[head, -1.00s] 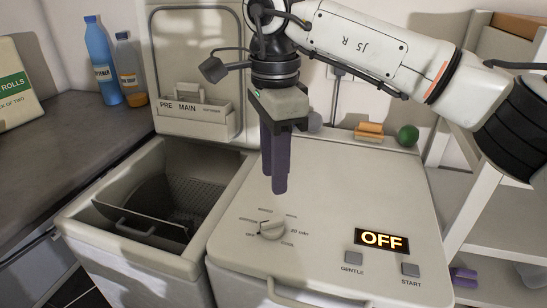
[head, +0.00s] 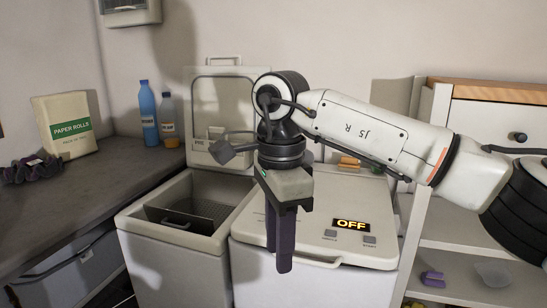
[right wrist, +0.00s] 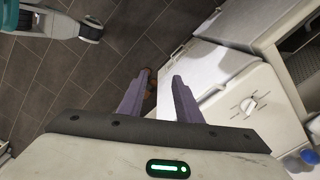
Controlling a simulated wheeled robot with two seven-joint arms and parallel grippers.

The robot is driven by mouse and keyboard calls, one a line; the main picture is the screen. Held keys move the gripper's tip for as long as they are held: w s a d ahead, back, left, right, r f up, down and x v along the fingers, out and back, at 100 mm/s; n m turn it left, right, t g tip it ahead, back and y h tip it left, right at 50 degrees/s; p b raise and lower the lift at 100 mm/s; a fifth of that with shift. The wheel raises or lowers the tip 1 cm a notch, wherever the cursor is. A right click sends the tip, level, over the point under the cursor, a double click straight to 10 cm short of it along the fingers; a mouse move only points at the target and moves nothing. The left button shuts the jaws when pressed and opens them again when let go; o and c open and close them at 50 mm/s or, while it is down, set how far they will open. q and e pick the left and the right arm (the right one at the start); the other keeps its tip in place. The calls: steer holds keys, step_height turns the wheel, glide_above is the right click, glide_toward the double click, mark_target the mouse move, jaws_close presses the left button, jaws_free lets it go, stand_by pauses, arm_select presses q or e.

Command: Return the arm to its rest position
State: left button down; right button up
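My right gripper (head: 280,268) hangs fingers-down in front of the right toploader (head: 310,250) in the head view. In the right wrist view its two purple fingers (right wrist: 160,76) stand apart with nothing between them. The right toploader's top is closed and its display (head: 351,225) reads OFF. Its dial (right wrist: 250,103) shows in the right wrist view, to the right of the fingers; in the head view my gripper hides it. The left toploader (head: 165,255) has its lid (head: 222,95) raised against the wall. My left gripper is not in view.
White shelves (head: 465,245) stand at the right. Tiled floor (right wrist: 90,100) shows below the gripper.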

steer(key=s+a+f+m+g+y, duration=0.1)
steer(key=s+a+f+g+y, duration=0.3)
steer(key=a, duration=0.4)
steer(key=s+a+f+g+y, duration=0.2)
steer(key=s+a+f+y, duration=0.15)
steer(key=s+a, duration=0.3)
steer(key=s+a+r+m+g+y, duration=0.1)
steer(key=s+a+r+m+y, duration=0.1)
steer(key=a+r+m+y, duration=0.65)
steer(key=w+d+f+m+t+y, duration=0.25)
steer(key=w+d+m+t, duration=0.3)
steer(key=m+t, duration=0.4)
steer(key=w+d+f+m+t+y, duration=0.2)
steer(key=w+d+f+m+t, duration=0.15)
steer(key=d+m+t, duration=0.45)
steer(key=w+d+f+m+t+h, duration=0.1)
steer(key=d+f+m+t+h, duration=0.2)
steer(key=d+f+m+h, duration=0.35)
steer(key=w+d+f+m+t+h, duration=0.1)
steer(key=d+f+m+t+h, duration=0.25)
steer(key=f+m, duration=0.6)
steer(key=s+d+f+m+g+h, duration=0.4)
steer(key=s+d+f+m, duration=0.2)
steer(key=s+f, duration=0.3)
steer(key=s+d+f+m+g+h, duration=0.4)
steer(key=s+d+f+m, duration=0.2)
steer(key=f, duration=0.7)
steer(key=s+d, duration=0.2)
steer(key=s, duration=0.2)
steer(key=shift+s+d, duration=0.3)
